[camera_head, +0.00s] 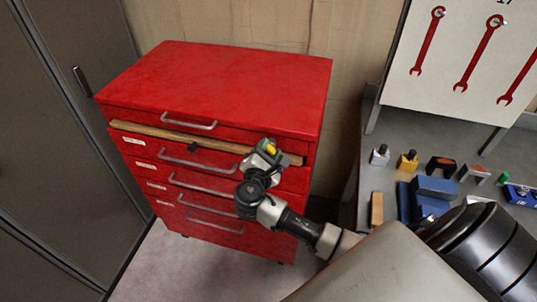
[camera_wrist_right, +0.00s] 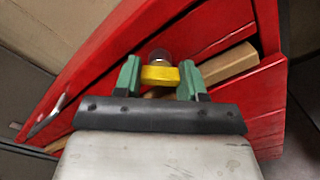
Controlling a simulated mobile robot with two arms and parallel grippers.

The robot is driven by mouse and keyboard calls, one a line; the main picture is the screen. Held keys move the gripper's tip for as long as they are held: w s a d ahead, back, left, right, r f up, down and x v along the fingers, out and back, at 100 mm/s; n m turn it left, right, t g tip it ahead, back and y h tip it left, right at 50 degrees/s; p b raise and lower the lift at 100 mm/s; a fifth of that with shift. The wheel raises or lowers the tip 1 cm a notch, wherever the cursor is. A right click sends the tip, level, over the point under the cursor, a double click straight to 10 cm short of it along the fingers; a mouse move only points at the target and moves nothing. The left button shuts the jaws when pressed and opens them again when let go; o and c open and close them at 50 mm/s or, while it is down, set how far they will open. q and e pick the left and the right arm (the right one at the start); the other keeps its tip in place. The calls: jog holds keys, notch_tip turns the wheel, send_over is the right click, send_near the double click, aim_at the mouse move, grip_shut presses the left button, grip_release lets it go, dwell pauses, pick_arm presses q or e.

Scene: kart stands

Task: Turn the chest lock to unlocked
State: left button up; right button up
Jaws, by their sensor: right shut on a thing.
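The red chest (camera_head: 220,85) stands left of centre in the head view, with several handled drawers. My right gripper (camera_head: 268,149) is at the upper right of its front. The chest lock shows as a small yellow knob (camera_head: 271,147) between the fingers. In the right wrist view, the green fingers (camera_wrist_right: 160,80) are shut on the yellow lock knob (camera_wrist_right: 160,75), one on each side. A dark round part (camera_wrist_right: 159,56) shows just behind the knob. The knob's turn marks cannot be read. My left gripper is not in view.
A wooden bar (camera_head: 215,144) runs across the chest front under the top drawer. A grey workbench (camera_head: 375,150) at the right holds blue blocks (camera_head: 432,188) and small tools. Red wrenches (camera_head: 470,80) show on a board behind. A grey cabinet (camera_head: 60,150) stands left.

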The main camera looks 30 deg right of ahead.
jog(key=m+b, duration=0.1)
jog(key=m, duration=0.1)
jog(key=m+b, duration=0.2)
jog(key=shift+f+m, duration=0.3)
jog(key=shift+f, duration=0.05)
jog(key=shift+r+m+b, duration=0.2)
jog(key=shift+m+b, duration=2.05)
jog(key=shift+m, duration=0.15)
jog(key=o, duration=0.9)
jog(key=shift+r, duration=0.1)
jog(key=b+v, duration=0.2)
jog(key=v, duration=0.9)
